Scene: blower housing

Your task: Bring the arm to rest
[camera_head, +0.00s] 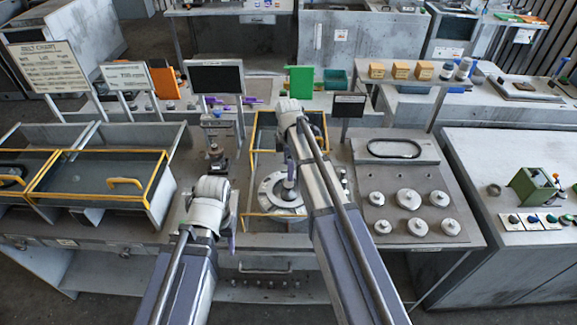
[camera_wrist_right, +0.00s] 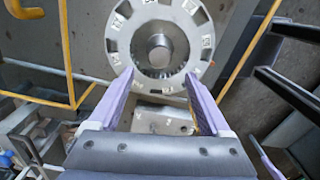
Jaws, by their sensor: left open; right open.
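My right arm reaches forward over the middle of the bench in the head view, and its gripper (camera_head: 291,168) points down above a round metal ring (camera_head: 270,196). In the right wrist view the two purple fingers of my right gripper (camera_wrist_right: 134,82) stand wide apart and empty. The slotted ring (camera_wrist_right: 118,45) with a central hub lies just beyond the fingertips; I cannot tell the gap. My left arm is lower left in the head view, and its gripper (camera_head: 231,238) is mostly hidden behind the wrist, with only a sliver of purple showing. I see nothing held in it.
A yellow frame (camera_head: 254,140) surrounds the ring's station. Yellow-edged bins (camera_head: 100,185) stand left. A plate with several round metal parts (camera_head: 409,199) lies right. A small press stand (camera_head: 216,155) and a dark screen (camera_head: 217,79) stand near the left arm.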

